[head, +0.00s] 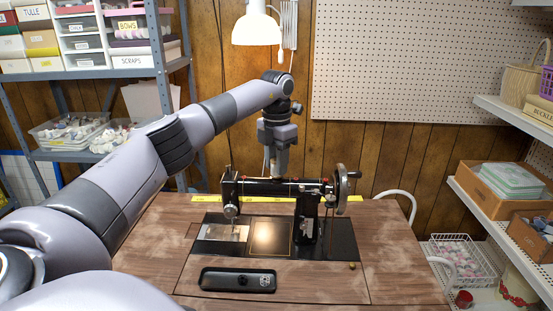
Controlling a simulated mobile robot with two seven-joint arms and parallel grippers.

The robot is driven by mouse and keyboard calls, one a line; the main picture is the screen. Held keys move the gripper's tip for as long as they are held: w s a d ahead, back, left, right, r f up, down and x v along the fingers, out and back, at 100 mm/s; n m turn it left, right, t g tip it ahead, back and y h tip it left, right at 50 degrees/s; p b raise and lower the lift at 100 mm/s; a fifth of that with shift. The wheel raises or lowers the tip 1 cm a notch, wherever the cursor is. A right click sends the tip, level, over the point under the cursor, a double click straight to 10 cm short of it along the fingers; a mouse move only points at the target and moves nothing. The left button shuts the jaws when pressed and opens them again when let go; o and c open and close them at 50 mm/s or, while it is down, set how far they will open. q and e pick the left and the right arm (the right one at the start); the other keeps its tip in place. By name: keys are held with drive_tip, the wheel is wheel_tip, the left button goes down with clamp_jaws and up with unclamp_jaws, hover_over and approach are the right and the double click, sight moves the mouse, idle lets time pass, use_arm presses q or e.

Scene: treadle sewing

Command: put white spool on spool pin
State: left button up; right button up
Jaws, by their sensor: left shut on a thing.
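The black sewing machine (270,188) stands on the wooden table, with its handwheel (342,188) at the right. My left gripper (277,172) points straight down over the machine's top arm, near its middle. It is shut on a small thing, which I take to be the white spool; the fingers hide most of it. I cannot make out the spool pin at this size, nor whether the spool touches the machine. My right gripper is out of view.
A black oblong case (238,280) lies on the front of the table (330,290). A white lamp (256,28) hangs above my left arm. Shelves with boxes stand at left and right. A yellow tape measure (372,197) lies behind the machine.

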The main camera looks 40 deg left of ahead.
use_arm(q)
drive_tip(key=shift+f, duration=0.2)
drive_tip(key=o, duration=1.1)
wheel_tip(320, 180, up, 7)
drive_tip(key=shift+r, duration=0.15)
